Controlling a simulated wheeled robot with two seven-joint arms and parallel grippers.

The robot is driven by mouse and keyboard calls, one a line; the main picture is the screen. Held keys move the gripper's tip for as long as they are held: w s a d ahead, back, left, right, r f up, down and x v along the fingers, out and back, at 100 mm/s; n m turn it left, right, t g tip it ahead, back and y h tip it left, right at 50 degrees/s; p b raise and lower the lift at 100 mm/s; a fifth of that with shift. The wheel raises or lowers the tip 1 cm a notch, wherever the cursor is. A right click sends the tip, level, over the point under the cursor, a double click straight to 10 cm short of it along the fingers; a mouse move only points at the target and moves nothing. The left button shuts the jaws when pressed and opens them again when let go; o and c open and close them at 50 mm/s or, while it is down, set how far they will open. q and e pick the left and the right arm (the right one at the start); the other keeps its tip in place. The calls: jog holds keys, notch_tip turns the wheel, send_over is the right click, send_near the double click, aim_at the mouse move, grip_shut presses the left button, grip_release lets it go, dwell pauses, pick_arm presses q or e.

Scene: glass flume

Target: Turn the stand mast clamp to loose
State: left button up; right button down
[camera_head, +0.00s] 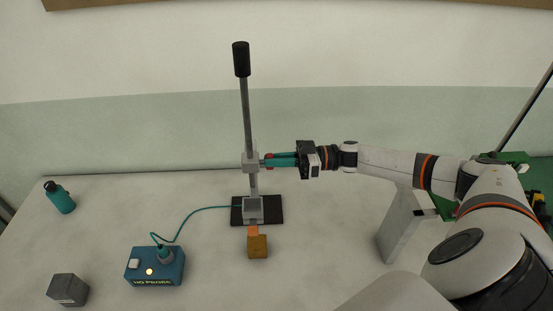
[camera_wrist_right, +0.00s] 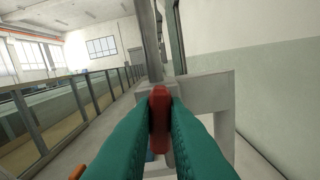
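The stand mast (camera_head: 247,125) rises upright from a dark base plate (camera_head: 275,212) and carries a black cylinder at its top. A light grey clamp block (camera_head: 250,160) sits partway up the mast. My right gripper (camera_head: 270,160) reaches in from the right at the height of this block. In the right wrist view its teal fingers (camera_wrist_right: 159,130) are closed on both sides of a red clamp knob (camera_wrist_right: 159,108). The fingers hide most of the knob in the head view. The left gripper is not in view.
A teal-blue HG PROBE box (camera_head: 155,280) with a cable to the stand sits at the front left. A wooden block (camera_head: 258,247) stands before the stand. A dark grey box (camera_head: 68,289) and a teal bottle (camera_head: 60,199) are at the left. The tabletop between is clear.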

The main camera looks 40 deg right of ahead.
dwell(0.3)
jog(key=shift+s+a+f+n+b, duration=0.1)
jog(key=shift+n+b, duration=2.55)
jog(key=shift+n, duration=0.55)
jog(key=shift+s+n+b, duration=0.1)
jog(key=shift+n+b, duration=2.55)
jog(key=shift+n, duration=0.55)
jog(key=c, duration=1.4)
grip_release()
jog(key=shift+c, duration=0.2)
